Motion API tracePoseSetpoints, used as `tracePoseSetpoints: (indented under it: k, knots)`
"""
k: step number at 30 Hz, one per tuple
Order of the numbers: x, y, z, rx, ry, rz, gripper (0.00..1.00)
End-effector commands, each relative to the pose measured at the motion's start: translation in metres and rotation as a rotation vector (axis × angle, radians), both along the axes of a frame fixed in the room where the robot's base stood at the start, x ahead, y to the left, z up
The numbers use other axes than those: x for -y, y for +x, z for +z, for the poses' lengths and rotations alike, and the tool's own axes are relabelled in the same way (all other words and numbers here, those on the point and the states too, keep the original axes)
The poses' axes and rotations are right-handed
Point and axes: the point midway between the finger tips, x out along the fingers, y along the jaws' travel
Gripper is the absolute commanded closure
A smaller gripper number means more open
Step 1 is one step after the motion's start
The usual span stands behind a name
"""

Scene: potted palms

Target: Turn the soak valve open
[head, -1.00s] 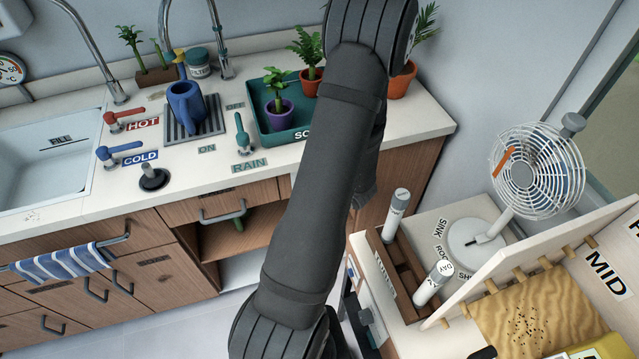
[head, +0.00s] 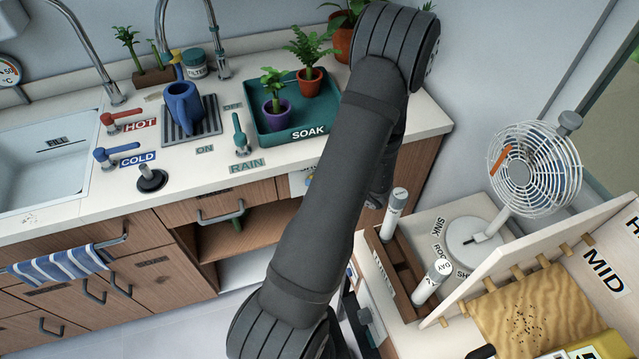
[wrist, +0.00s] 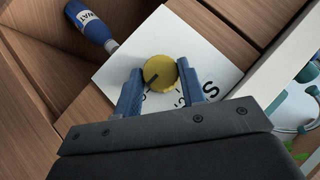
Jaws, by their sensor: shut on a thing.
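The yellow round knob (wrist: 160,72) with a dark pointer mark sits on a white panel (wrist: 150,42) in the wrist view. An "S" and other partly covered letters show on the panel, so I take the knob for the soak valve. My gripper (wrist: 159,82) has its two blue fingers on either side of the knob and is shut on it. The pointer slants down-left in the picture. In the head view, part of the white panel (head: 298,184) shows on the cabinet front beside my arm, which hides the gripper there. The teal tray marked SOAK (head: 262,140) holds potted plants.
A blue bottle (wrist: 90,28) with a white label lies near the panel in the wrist view. The counter above carries a teal RAIN lever (head: 240,134) and a blue watering can (head: 184,106). A fan (head: 535,165) stands at the right.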

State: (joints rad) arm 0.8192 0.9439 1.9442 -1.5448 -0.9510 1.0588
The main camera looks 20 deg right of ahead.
Motion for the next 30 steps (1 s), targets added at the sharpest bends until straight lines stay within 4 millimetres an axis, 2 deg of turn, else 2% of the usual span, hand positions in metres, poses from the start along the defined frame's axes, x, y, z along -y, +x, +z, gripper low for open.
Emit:
tracePoseSetpoints:
  k: [5, 6, 9, 20, 30]
  knots:
    - [0.0003, 0.0008, 0.0007, 0.002, -0.001, -0.001, 0.86]
    - [0.0003, 0.0008, 0.0007, 0.002, -0.001, -0.001, 0.57]
    - [0.0002, 0.0007, 0.0005, 0.002, -0.001, -0.001, 0.41]
    - [-0.0004, 0.0006, 0.0007, 0.0, -0.021, 0.0, 0.41]
    - [-0.004, 0.0004, 0.0027, 0.0, -0.249, 0.001, 0.41]
